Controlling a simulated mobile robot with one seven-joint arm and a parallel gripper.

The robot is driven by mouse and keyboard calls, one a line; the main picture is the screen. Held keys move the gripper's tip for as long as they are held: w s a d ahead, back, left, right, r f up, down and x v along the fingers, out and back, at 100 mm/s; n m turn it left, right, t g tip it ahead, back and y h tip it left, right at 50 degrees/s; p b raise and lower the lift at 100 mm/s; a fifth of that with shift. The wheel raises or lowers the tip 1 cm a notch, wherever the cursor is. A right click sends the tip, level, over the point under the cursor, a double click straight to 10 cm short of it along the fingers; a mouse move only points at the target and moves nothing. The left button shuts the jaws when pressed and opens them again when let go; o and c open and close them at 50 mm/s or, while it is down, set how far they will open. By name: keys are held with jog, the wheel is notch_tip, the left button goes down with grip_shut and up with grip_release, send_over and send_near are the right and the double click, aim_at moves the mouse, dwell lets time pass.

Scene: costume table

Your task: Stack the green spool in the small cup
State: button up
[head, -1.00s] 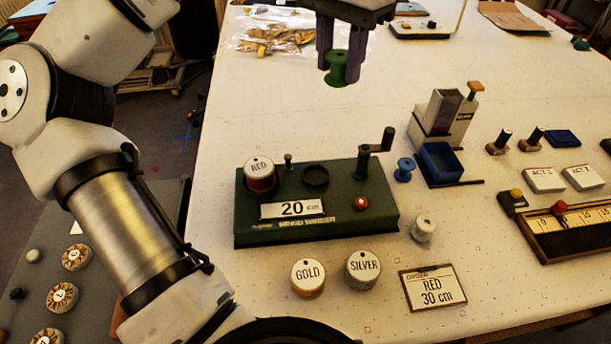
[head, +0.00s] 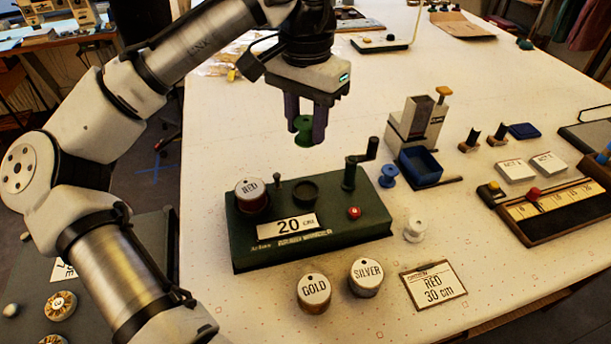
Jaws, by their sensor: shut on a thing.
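The green spool (head: 304,131) is held between the two purple-grey fingers of my gripper (head: 305,125), in the air. My gripper is shut on it, above and behind the dark green winder base (head: 380,212). A small dark round cup (head: 305,190) sits on the winder, to the right of the can marked RED. In the picture the spool is straight above this cup and clearly apart from it. The cup looks empty.
The can marked RED (head: 251,196) and an upright crank (head: 362,165) flank the cup on the winder. GOLD (head: 314,292) and SILVER (head: 365,276) cans stand in front. A blue spool (head: 388,175), a white spool (head: 415,229) and a blue bin (head: 420,166) are to the right.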

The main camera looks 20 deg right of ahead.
send_near(306, 193)
notch_tip(306, 193, down, 6)
jog(key=shift+r+p, duration=0.25)
jog(key=shift+p, duration=0.2)
jog(key=shift+f, duration=0.35)
jog(key=o, duration=0.9)
jog(key=shift+o, duration=0.2)
jog(key=shift+r, duration=0.1)
notch_tip(306, 193, up, 13)
jog(key=shift+f+b, duration=0.2)
jog(key=shift+b, duration=0.2)
